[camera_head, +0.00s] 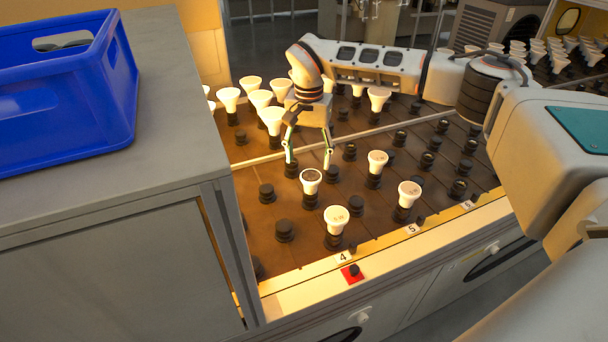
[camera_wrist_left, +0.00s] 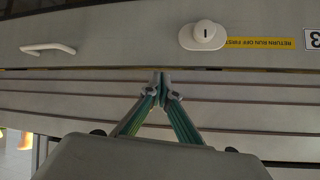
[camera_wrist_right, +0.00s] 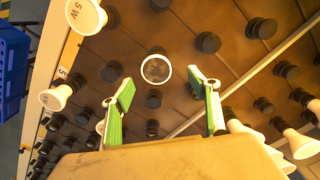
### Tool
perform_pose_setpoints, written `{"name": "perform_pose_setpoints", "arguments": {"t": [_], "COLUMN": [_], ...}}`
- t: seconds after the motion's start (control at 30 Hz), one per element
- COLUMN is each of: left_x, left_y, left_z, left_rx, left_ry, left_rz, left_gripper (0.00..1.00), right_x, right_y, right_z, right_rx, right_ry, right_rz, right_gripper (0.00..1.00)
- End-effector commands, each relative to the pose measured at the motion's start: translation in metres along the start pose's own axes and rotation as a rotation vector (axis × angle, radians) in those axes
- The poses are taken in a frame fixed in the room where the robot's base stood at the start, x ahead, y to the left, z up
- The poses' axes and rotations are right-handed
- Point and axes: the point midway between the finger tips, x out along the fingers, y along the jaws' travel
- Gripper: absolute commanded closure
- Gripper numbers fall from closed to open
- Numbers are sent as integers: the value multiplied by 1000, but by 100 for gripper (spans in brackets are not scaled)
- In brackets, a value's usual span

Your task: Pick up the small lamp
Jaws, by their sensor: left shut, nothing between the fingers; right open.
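A small white lamp with a dark, glassy face (camera_head: 311,180) stands upright in a black socket on the brown board. It also shows in the right wrist view (camera_wrist_right: 156,69), ahead of and between the fingertips. My right gripper (camera_head: 309,161) is open, pointing down just behind this lamp in the head view; the fingers do not appear to touch it. In the right wrist view, the open fingers (camera_wrist_right: 166,88) hold nothing. My left gripper (camera_wrist_left: 162,82) is shut and empty, facing a grey cabinet front, and is outside the head view.
White-faced lamps (camera_head: 336,218), (camera_head: 409,192) and (camera_head: 377,160) stand nearby. Several glowing lamps (camera_head: 272,119) crowd behind at left. Empty black sockets (camera_head: 285,231) dot the board. A blue crate (camera_head: 68,115) sits on a grey cabinet (camera_head: 160,150) at left.

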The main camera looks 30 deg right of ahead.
Motion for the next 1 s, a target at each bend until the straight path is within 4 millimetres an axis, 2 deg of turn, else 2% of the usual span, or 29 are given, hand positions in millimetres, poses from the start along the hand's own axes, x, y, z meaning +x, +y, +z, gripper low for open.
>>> {"name": "perform_pose_setpoints", "arguments": {"t": [0.2, 0.53, 0.87, 1.0], "left_x": [-4, 0, 1, 1], "left_y": [6, 4, 0, 0], "left_z": [15, 13, 6, 8], "left_rx": [-1, 6, 8, 8], "left_ry": [-25, -15, -4, -8], "left_rz": [7, 4, -2, -2], "left_gripper": [100, 100, 100, 100], "right_x": [25, 68, 73, 73], "right_y": [1, 6, 5, 5], "right_z": [0, -5, -6, -6], "right_rx": [1, 0, 1, 1], "right_ry": [-3, -3, -1, -1], "right_rz": [2, 2, 0, 0], "right_gripper": [40, 40, 40, 74]}}
